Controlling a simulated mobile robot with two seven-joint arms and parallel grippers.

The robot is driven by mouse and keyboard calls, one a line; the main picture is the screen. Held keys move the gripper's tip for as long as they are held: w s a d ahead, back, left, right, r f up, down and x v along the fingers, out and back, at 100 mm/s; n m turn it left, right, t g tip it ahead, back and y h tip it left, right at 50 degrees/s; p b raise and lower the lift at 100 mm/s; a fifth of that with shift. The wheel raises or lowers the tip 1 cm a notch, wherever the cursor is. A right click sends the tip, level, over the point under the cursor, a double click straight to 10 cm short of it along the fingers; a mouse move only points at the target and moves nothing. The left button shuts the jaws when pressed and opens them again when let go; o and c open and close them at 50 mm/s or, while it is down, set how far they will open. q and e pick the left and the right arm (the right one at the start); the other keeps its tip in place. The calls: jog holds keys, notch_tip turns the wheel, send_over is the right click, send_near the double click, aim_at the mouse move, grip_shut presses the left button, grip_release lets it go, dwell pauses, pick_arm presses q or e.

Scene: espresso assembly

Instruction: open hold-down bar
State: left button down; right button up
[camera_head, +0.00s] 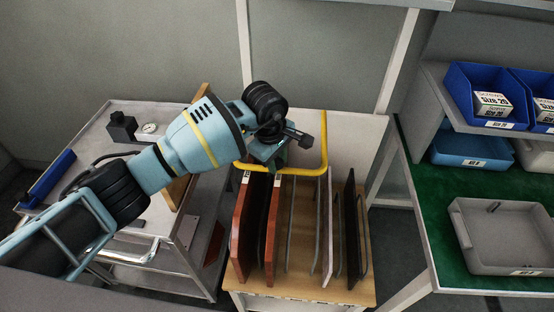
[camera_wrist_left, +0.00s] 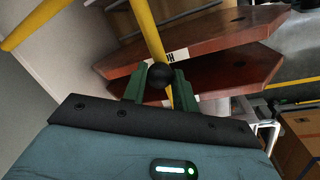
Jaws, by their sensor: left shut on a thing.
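The yellow hold-down bar (camera_head: 310,172) runs across the upper ends of the upright panels in the rack (camera_head: 300,283), with one leg rising on the right. In the left wrist view the yellow bar (camera_wrist_left: 152,35) passes between and behind my green fingers. My left gripper (camera_head: 280,148) is at the left part of the bar, and its fingertips are hard to make out there. In the left wrist view, my left gripper (camera_wrist_left: 158,82) is shut on a black ball knob (camera_wrist_left: 160,74) at the bar. My right gripper is not in view.
Red-brown panels (camera_head: 243,225), a pale panel (camera_head: 328,230) and a dark panel (camera_head: 351,230) stand in the rack. A metal cart (camera_head: 130,255) is at left.

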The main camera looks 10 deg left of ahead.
pick_arm(q)
jog(key=shift+w+r+g, duration=0.2)
jog(key=shift+r+g, duration=0.1)
jog(key=shift+r, duration=0.4)
jog(key=w+r+b, duration=0.4)
jog(key=w+r, duration=0.2)
jog(key=r, duration=0.7)
jog(key=shift+w+a+g, duration=0.15)
jog(key=shift+w+g, duration=0.05)
jog(key=shift+g, duration=0.1)
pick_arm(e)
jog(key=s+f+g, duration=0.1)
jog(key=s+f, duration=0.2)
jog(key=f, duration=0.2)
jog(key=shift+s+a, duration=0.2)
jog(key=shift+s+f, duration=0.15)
pick_arm(q)
jog(key=c, duration=1.4)
grip_release()
jog(key=shift+c, duration=0.2)
jog(key=o, duration=0.3)
jog(key=shift+w+f, duration=0.1)
jog(key=shift+w, duration=0.2)
jog(key=shift+o, duration=0.2)
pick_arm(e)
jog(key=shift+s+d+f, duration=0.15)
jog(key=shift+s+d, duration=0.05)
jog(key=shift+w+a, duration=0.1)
